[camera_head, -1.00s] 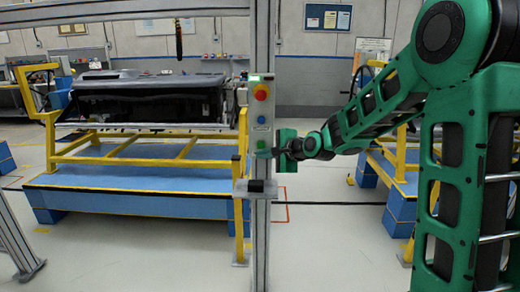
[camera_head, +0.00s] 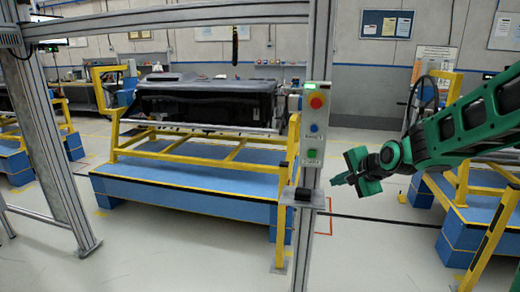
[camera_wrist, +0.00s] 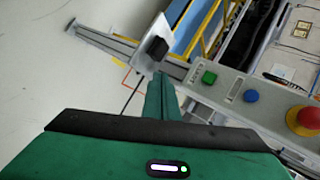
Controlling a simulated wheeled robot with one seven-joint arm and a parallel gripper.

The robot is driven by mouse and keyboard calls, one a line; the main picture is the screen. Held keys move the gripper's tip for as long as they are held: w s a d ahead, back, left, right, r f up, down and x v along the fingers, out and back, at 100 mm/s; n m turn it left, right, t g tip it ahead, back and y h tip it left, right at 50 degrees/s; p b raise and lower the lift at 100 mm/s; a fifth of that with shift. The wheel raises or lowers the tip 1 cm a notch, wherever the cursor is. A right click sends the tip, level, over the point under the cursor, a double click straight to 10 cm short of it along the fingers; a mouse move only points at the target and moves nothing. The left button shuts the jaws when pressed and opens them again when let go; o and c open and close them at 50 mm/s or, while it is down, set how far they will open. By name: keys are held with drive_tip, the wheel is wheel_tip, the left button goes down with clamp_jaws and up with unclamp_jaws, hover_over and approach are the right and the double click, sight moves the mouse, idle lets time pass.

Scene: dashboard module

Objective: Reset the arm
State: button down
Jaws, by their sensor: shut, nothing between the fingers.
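My gripper (camera_head: 342,180) is shut and empty in the head view, to the right of the aluminium post and level with its lower part. A gap shows between the gripper and the post. The post carries a control box (camera_head: 313,139) with a red knob (camera_head: 316,101), a blue button (camera_head: 314,127) and a green button (camera_head: 311,153). In the wrist view, my gripper's green fingers (camera_wrist: 160,98) point toward the post, with the green button (camera_wrist: 209,77), blue button (camera_wrist: 250,96) and red knob (camera_wrist: 304,120) to their right.
A black dashboard module (camera_head: 208,103) rests on a yellow frame over a blue platform (camera_head: 180,196) behind the post. A small black block (camera_head: 303,194) sits on a bracket low on the post. A second yellow and blue stand (camera_head: 468,246) is at right. Grey floor is open in front.

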drive_tip(key=s+d+f+n+g, duration=0.1)
drive_tip(key=s+d+n+g, duration=0.1)
drive_tip(key=s, duration=1.1)
drive_tip(key=s+d+f+n+g+h, duration=0.1)
drive_tip(key=s+d+f+n+g, duration=0.1)
drive_tip(key=s, duration=1.2)
drive_tip(key=s+d+f+n+g+h, duration=0.1)
drive_tip(key=s+d+g, duration=0.4)
drive_tip(key=s, duration=0.8)
drive_tip(key=d+f+n, duration=0.1)
drive_tip(key=d+n, duration=0.1)
drive_tip(key=shift+s+d+n+g, duration=0.2)
drive_tip(key=shift+s+n+g, duration=0.1)
drive_tip(key=shift+n+g, duration=0.1)
